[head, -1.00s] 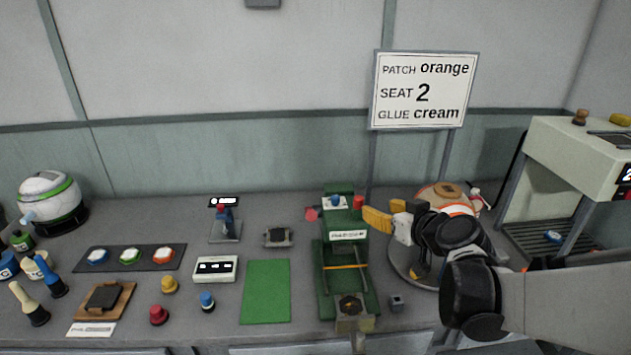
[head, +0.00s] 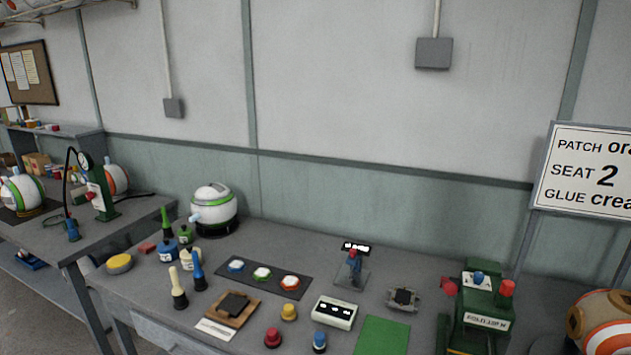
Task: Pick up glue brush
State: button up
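Brush-like tools with dark bases stand upright at the left of the bench: a cream-handled one (head: 175,282) at the front and a blue-handled one (head: 198,271) just right of it. A green pointed one (head: 167,221) stands behind, among the pots. A blue pot (head: 167,252), a cream pot (head: 190,258) and a green pot (head: 185,235) are grouped there. The sign (head: 585,170) at right is cut off by the frame edge; it reads "PATCH ora", "SEAT 2", "GLUE crea". My gripper is out of view.
A white and green ball (head: 212,204) sits behind the pots. A yellow round pad (head: 120,264) lies left of them, and a brown board with a dark block (head: 233,304) lies right of the brushes. A green press (head: 480,310) and an orange-striped ball (head: 605,330) stand at right.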

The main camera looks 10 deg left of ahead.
aim_at(166, 223)
jog(key=u, duration=1.35)
